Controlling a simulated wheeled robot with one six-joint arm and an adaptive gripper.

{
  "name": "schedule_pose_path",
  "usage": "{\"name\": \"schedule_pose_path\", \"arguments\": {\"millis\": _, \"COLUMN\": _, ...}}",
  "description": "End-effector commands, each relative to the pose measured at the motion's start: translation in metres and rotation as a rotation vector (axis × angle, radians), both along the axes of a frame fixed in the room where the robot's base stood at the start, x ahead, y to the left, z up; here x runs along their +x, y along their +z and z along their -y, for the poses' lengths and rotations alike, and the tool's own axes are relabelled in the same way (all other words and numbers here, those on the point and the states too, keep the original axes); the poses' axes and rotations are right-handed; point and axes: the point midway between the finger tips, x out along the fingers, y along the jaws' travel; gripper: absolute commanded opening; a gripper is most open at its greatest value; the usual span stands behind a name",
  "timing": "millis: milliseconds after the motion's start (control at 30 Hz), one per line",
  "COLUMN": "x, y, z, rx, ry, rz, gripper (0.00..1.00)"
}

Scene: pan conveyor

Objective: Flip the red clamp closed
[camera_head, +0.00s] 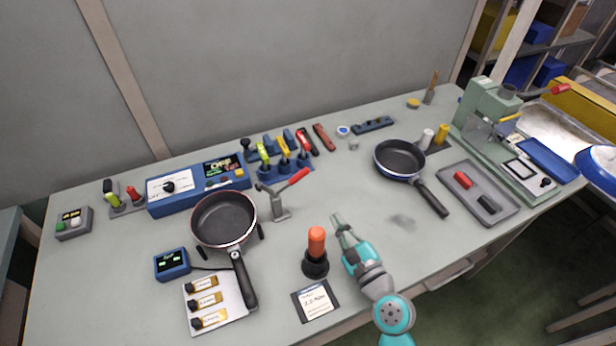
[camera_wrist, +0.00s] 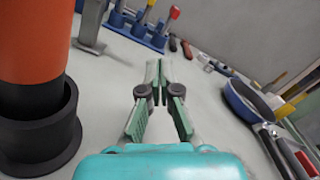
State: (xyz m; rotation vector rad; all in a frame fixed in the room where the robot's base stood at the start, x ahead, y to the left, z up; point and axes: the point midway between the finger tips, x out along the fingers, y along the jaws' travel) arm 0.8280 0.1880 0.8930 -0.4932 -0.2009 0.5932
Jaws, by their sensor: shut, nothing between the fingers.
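The red clamp (camera_head: 279,202) stands on the table right of the left pan. It has a grey metal body, and its red handle (camera_head: 293,181) slants up to the right. In the wrist view only its grey lower body (camera_wrist: 90,25) shows at the top left; the handle is out of that view. My gripper (camera_head: 337,217) is to the right of and nearer than the clamp, apart from it. Its fingers, also seen in the wrist view (camera_wrist: 159,70), are shut with nothing between them.
An orange-handled tool in a black holder (camera_head: 315,264) stands close left of my gripper. The left pan (camera_head: 223,218) sits left of the clamp. A tool rack (camera_head: 290,168) is behind it. A blue pan (camera_head: 400,158) lies to the right.

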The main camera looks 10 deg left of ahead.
Motion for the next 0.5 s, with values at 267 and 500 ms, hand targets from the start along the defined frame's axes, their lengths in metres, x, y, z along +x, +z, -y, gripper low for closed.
{"name": "schedule_pose_path", "arguments": {"millis": 267, "x": 0.033, "y": 0.003, "z": -0.024, "rx": -0.001, "ry": 0.002, "rz": 0.004, "gripper": 0.00}}
{"name": "schedule_pose_path", "arguments": {"millis": 500, "x": 0.070, "y": 0.005, "z": -0.050, "rx": 0.000, "ry": 0.001, "rz": 0.002, "gripper": 0.00}}
